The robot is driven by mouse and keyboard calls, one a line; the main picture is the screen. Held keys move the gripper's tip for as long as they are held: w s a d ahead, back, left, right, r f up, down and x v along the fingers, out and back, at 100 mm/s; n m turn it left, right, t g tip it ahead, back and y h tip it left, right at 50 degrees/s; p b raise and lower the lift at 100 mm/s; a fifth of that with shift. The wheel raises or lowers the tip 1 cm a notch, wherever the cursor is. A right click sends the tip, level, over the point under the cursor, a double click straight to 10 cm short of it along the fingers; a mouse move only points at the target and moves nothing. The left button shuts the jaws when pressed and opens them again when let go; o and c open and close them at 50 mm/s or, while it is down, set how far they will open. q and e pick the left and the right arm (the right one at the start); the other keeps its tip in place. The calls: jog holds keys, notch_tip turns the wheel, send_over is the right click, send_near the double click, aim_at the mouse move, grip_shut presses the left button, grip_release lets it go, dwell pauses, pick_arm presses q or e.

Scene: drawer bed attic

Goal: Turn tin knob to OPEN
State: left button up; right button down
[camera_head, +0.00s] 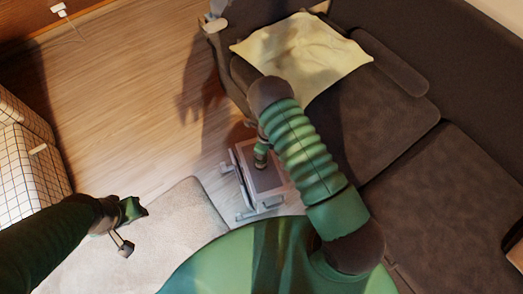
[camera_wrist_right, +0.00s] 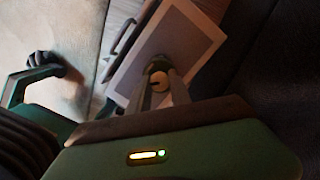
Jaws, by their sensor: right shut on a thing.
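A round tan knob (camera_wrist_right: 160,86) shows in the right wrist view on a grey panel with a pale border (camera_wrist_right: 180,45). My right gripper (camera_wrist_right: 158,92) is shut on the knob, with one finger on each side of it. In the head view the right gripper (camera_head: 261,155) reaches down onto the dark top of a small pale-framed stand (camera_head: 268,180) and hides the knob there. No OPEN marking can be read. My left gripper (camera_head: 130,228) is at the lower left, over the pale rug, away from the stand; its finger gap is unclear.
A dark sofa (camera_head: 400,130) with a cream cloth (camera_head: 300,50) stands close on the right of the stand. A checked piece of furniture (camera_head: 25,150) is at the left. The wooden floor (camera_head: 130,90) between them is clear, and a pale rug (camera_head: 180,220) lies in front.

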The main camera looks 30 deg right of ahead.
jog(key=shift+m+p, duration=0.5)
jog(key=shift+m, duration=1.1)
jog(key=shift+m+h+p, duration=0.3)
jog(key=shift+m+p, duration=0.2)
jog(key=shift+m, duration=0.9)
jog(key=shift+m+p, duration=0.4)
jog(key=shift+m, duration=0.3)
jog(key=m, duration=0.2)
jog(key=shift+m+h, duration=0.3)
jog(key=shift+f+m+p, duration=0.1)
jog(key=shift+m+p, duration=0.2)
jog(key=shift+m, duration=0.8)
jog(key=c, duration=1.1)
grip_release()
